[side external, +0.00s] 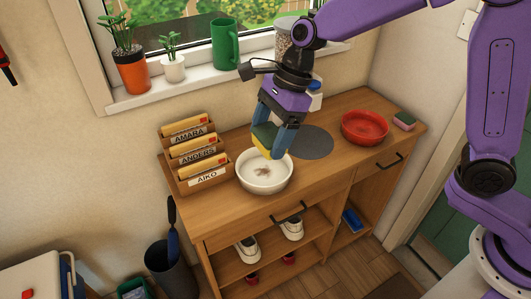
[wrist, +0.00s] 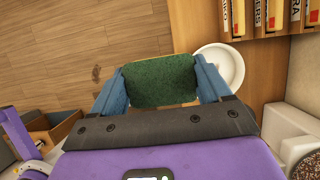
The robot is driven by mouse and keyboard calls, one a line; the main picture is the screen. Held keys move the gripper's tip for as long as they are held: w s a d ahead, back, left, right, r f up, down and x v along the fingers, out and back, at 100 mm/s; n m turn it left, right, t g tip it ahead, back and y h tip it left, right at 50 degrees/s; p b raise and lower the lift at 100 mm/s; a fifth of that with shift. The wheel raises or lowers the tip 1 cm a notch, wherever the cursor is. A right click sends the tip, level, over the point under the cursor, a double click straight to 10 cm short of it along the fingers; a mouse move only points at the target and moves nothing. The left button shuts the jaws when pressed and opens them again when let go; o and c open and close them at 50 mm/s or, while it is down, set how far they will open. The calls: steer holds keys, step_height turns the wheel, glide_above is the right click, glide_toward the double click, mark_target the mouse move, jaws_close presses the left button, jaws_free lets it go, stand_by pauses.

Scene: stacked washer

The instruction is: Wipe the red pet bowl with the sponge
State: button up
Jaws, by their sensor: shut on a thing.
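My gripper (side external: 272,138) is shut on a sponge (wrist: 162,84) with a dark green face; its yellow side (side external: 262,141) shows in the side view. The held sponge is at the back rim of a white bowl (side external: 254,186); I cannot tell whether they touch. The white bowl has a brownish smudge inside and also shows in the wrist view (wrist: 236,68), partly behind a finger. The red pet bowl (side external: 365,127) stands at the right of the wooden cabinet top, away from my gripper. Its inside looks plain red from here.
A dark round mat (side external: 314,143) lies between the bowls. A letter rack (side external: 205,178) stands left of the white bowl. A white bottle (side external: 315,98) is behind my gripper. Pots line the windowsill (side external: 190,87).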

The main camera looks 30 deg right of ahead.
steer(key=w+d, duration=0.6)
steer(key=d, duration=0.4)
steer(key=w+d, duration=0.6)
steer(key=d, duration=0.4)
steer(key=w+d, duration=0.1)
steer(key=d, duration=2.3)
steer(key=shift+w+d+f, duration=0.1)
steer(key=shift+f, duration=5.5)
steer(key=shift+w+d+f, duration=0.1)
steer(key=shift+f, duration=5.5)
steer(key=shift+d+f, duration=0.1)
steer(key=shift+d, duration=0.25)
steer(key=shift+s+d+r, duration=0.1)
steer(key=shift+d+r, duration=0.1)
steer(key=shift+d, duration=0.6)
steer(key=shift+s+d+r, duration=0.1)
steer(key=shift+d+r, duration=0.05)
steer(key=shift+d, duration=0.6)
steer(key=shift+w+a+r, duration=0.1)
steer(key=shift+a+r, duration=0.1)
steer(key=shift+a, duration=1.75)
step_height(320, 180, up, 6)
steer(key=shift+r, duration=0.25)
